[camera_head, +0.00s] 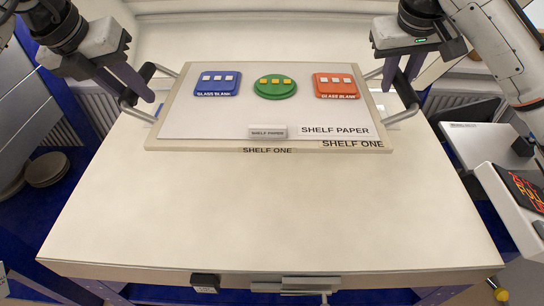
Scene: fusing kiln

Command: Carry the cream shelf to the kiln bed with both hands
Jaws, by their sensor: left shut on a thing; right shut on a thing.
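The cream shelf (160,137), labelled SHELF ONE, is at the far part of the cream table, with a handle on each side. A pale sheet marked SHELF PAPER (220,115) covers most of it. On the sheet lie a blue glass blank (217,88), a green round piece (275,92) and an orange glass blank (337,90), each with small squares on top. My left gripper (148,88) is shut on the left handle (133,103). My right gripper (398,90) is shut on the right handle (405,92). I cannot tell whether the shelf touches the table.
The cream table (270,210) is bare in front of the shelf. A small dark box (205,283) and a metal fitting (300,284) sit at its front edge. A white unit with a dark panel (525,190) stands at the right. Round discs (47,169) lie at the left.

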